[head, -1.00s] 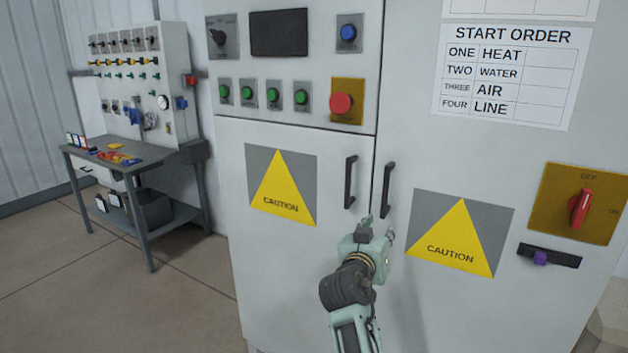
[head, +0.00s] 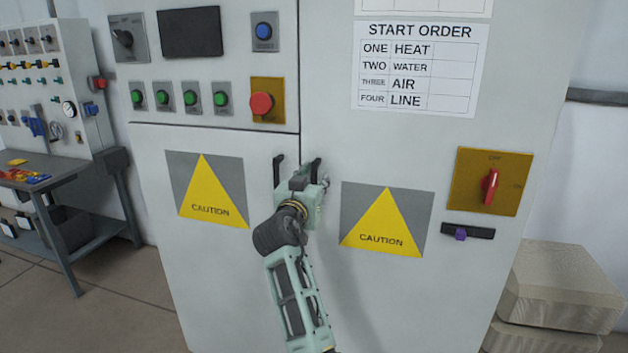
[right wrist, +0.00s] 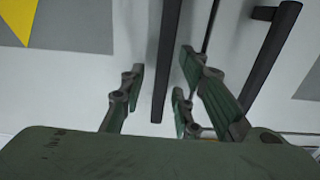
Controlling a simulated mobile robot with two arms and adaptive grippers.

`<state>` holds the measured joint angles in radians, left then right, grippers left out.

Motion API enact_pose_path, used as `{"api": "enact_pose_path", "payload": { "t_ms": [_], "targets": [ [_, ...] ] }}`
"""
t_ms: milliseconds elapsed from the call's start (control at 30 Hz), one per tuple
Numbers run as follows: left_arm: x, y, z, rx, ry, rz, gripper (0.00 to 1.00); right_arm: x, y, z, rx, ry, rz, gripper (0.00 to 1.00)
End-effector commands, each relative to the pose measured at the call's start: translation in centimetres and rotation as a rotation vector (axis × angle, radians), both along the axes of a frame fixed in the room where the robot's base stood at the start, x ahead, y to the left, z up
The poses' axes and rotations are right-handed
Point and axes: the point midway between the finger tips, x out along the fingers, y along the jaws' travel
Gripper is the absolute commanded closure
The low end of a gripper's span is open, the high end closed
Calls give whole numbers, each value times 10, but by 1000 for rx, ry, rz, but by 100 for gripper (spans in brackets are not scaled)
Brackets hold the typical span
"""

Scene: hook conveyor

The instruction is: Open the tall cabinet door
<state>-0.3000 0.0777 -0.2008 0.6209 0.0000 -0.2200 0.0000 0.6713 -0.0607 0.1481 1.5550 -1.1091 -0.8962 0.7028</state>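The tall cabinet door (head: 400,290) is the right-hand one, under the START ORDER sheet, and it is shut. Its black vertical handle (head: 317,165) stands just right of the door seam, partly hidden by my right gripper (head: 309,183). In the right wrist view, which looks upside down, this handle (right wrist: 168,60) lies between the spread fingers of my right gripper (right wrist: 160,92), with gaps on both sides. My right gripper is open. The neighbouring door's handle (head: 278,170) also shows in the right wrist view (right wrist: 268,60), outside the fingers. My left gripper is not in view.
A control panel with green buttons and a red button (head: 261,103) is above the left door. The tall door carries a red switch (head: 490,187) and a small purple-knobbed latch (head: 461,234). A workbench (head: 60,172) stands left; stacked pale blocks (head: 565,285) are at right.

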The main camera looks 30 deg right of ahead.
Motion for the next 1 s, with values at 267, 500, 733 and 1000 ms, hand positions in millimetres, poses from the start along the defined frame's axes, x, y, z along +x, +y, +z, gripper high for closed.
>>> {"api": "enact_pose_path", "payload": {
  "t_ms": [267, 500, 733, 1000],
  "targets": [
    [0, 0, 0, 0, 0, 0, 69, 0, 0, 0, 0, 0, 1, 82],
    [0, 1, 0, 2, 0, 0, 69, 0, 1, 0, 0, 0, 1, 100],
    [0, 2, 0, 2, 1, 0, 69, 0, 1, 0, 1, 1, 1, 100],
    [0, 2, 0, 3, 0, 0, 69, 0, 1, 0, 2, -1, 2, 100]
  ]
}}
